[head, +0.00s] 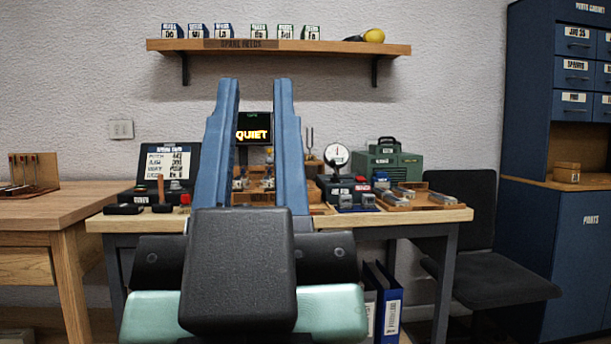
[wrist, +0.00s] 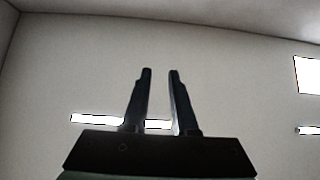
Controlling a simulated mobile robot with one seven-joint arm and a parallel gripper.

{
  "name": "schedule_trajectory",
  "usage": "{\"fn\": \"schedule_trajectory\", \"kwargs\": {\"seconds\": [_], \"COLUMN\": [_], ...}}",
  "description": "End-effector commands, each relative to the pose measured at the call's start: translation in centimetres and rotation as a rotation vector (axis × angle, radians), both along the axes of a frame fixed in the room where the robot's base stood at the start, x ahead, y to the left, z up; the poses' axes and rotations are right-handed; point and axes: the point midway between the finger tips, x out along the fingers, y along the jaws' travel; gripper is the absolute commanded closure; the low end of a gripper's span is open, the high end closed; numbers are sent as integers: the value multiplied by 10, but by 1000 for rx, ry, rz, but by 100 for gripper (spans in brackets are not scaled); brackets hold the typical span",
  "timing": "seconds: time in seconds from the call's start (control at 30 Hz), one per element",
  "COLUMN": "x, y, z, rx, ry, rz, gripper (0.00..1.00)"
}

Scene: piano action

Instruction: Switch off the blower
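My gripper (head: 256,84) stands in the middle of the head view with its two blue fingers pointing up, apart and empty. In the wrist view (wrist: 160,73) there is also nothing between the fingers. Right of it on the workbench (head: 440,213) is a dark box with a round gauge and a red button (head: 362,180). Behind that stands a green case with a dark handle (head: 402,164). No readable label tells me which one is the blower. A small dark display (head: 253,134) reads "QUIET" between the fingers. My gripper hides part of the bench's middle.
A dark open case with a lettered panel (head: 166,163) is on the bench's left. Metal parts lie in a wooden tray (head: 425,201) at the right. A shelf (head: 300,47) hangs above. A chair (head: 480,285) and a blue cabinet (head: 560,240) stand right, a wooden table (head: 60,203) left.

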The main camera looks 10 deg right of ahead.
Motion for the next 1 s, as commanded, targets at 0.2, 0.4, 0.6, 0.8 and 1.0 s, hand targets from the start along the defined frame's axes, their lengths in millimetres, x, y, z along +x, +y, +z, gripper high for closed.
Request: {"fn": "schedule_trajectory", "kwargs": {"seconds": [0.2, 0.4, 0.6, 0.8, 1.0], "x": [0, 0, 0, 0, 0], "y": [0, 0, 0, 0, 1], "z": [43, 108, 176, 243, 311], "rx": [0, 0, 0, 0, -1], "ry": [0, -1, -1, 0, 0], "rz": [0, 0, 1, 1, 2], "gripper": [100, 100, 100, 100, 100]}}
